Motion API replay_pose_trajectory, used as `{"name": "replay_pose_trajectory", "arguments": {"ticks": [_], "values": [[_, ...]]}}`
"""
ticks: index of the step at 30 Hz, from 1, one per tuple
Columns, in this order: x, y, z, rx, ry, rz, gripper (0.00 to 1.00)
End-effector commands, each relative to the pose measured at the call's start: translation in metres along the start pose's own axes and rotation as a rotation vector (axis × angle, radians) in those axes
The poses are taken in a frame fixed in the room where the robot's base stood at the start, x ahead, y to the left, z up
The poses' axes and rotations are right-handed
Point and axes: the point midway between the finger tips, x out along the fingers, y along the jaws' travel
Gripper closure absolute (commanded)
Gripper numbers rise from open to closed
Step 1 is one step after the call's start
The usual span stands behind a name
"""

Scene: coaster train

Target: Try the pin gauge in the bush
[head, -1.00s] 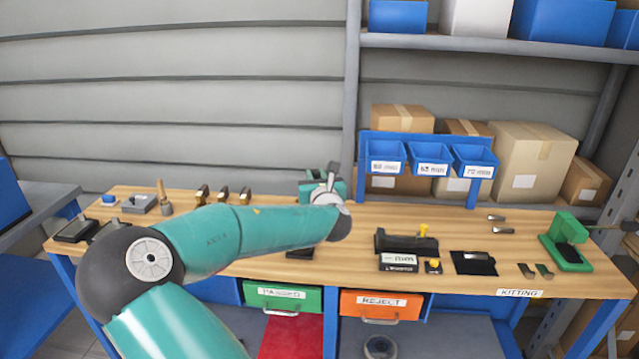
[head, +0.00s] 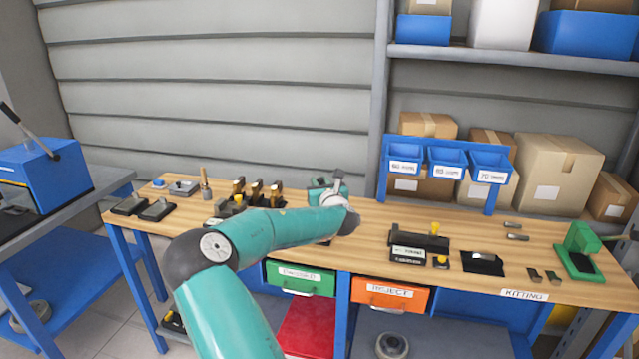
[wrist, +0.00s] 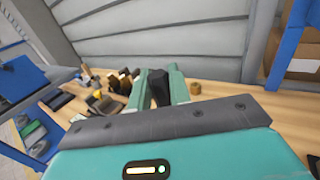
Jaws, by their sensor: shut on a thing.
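My gripper (wrist: 159,88) is shut on a black piece (wrist: 158,84), which shows between its two teal fingers in the wrist view. It looks like the pin gauge's handle; its lower end is hidden. In the head view my gripper (head: 325,186) is above the middle of the bench, partly behind my wrist.
Several brass-topped pieces (head: 257,190) stand left of my gripper. Blue bins (head: 448,160) stand behind. Passed (head: 300,277) and reject (head: 390,293) drawers are below.

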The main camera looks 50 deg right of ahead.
Motion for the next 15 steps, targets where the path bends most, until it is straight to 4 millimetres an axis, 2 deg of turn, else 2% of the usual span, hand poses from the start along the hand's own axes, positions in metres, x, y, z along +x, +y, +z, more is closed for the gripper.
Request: {"name": "replay_pose_trajectory", "arguments": {"ticks": [8, 15], "values": [[0.005, -0.006, -0.010, -0.001, 0.002, -0.006, 1.00], [0.005, -0.006, -0.027, -0.002, 0.002, -0.005, 1.00]]}}
